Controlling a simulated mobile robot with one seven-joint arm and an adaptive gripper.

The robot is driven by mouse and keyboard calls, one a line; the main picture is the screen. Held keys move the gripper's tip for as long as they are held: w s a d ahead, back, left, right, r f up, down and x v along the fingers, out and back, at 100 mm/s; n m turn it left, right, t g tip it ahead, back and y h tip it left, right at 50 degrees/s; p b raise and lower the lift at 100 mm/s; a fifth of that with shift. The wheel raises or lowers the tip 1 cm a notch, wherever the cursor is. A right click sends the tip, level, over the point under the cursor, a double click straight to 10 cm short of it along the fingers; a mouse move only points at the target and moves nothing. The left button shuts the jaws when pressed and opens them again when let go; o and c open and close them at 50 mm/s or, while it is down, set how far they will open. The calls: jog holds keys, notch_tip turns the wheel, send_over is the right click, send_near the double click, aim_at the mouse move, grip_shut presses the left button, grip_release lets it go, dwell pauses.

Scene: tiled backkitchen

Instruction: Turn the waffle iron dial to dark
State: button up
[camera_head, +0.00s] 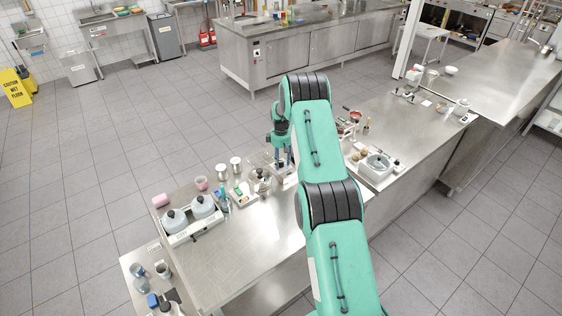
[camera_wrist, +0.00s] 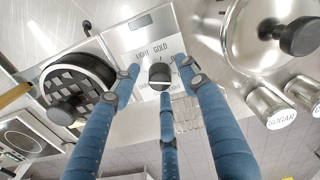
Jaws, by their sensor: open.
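The dial (camera_wrist: 160,75) is a round black knob with a white line, on a light metal panel (camera_wrist: 137,42) in the wrist view. The line lies nearly level across the knob. The words LIGHT and GOLD stand above it; a word to their right is partly hidden by a finger. Smaller lettering below is too small to read surely. A round black gridded plate (camera_wrist: 80,78) with a black knob sits left of the panel. My gripper (camera_wrist: 158,67) is open, with blue fingers spread around the dial; contact cannot be told. In the head view my gripper (camera_head: 281,140) is above the counter, partly behind my arm.
A metal pot with a black knob (camera_wrist: 298,36) and a sugar canister (camera_wrist: 268,106) stand close right of my fingers. In the head view, a twin-lidded appliance (camera_head: 190,222) stands on the steel counter (camera_head: 225,265), whose front area is largely clear.

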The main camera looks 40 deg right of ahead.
grip_shut()
